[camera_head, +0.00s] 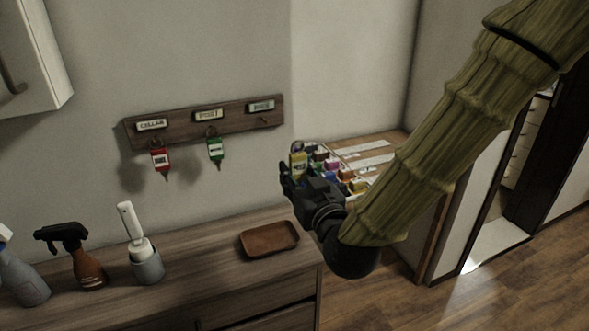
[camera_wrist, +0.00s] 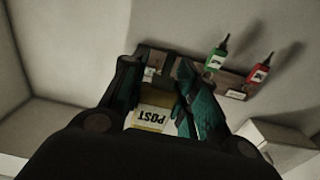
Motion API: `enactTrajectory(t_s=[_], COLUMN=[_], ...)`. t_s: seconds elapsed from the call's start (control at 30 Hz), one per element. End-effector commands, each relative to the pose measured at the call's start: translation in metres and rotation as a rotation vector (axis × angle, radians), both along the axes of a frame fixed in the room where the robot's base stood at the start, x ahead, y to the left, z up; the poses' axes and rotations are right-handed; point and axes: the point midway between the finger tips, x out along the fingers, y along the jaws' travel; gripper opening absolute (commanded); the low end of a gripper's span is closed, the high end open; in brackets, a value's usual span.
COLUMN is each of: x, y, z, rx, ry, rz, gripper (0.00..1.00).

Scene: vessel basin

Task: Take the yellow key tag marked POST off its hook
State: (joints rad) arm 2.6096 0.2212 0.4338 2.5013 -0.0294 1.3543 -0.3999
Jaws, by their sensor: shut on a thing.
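The yellow key tag marked POST (camera_head: 298,164) is between the fingers of my gripper (camera_head: 289,180), to the right of and below the rack's right end. In the wrist view the tag (camera_wrist: 154,118) sits between the two fingers (camera_wrist: 155,105), lettering upside down. The gripper is shut on it. In the head view the tag appears clear of the wooden hook rack (camera_head: 186,124). A red tag (camera_head: 160,160) hangs under the CELLAR label. The rightmost hook (camera_head: 265,122) looks empty. The yellow tag's ring is not clearly visible.
A brown tray (camera_head: 269,240) lies empty on the wooden cabinet top. Spray bottles (camera_head: 85,262) and a grey cup with a white-handled tool (camera_head: 147,264) stand to its left. Several small coloured items (camera_head: 335,166) are behind my gripper. A white cabinet (camera_head: 28,58) hangs upper left.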

Motion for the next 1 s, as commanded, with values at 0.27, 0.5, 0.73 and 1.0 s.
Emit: enactTrajectory(t_s=[0.27, 0.5, 0.73, 1.0], x=[0.005, 0.007, 0.004, -0.003], y=[0.019, 0.026, 0.015, 0.003], z=[-0.001, 0.004, 0.011, 0.013], rx=[-0.016, -0.022, -0.014, -0.005], ry=[0.012, 0.014, 0.009, 0.004], rz=[0.001, 0.002, 0.0, 0.0], gripper=[0.06, 0.06, 0.06, 0.06])
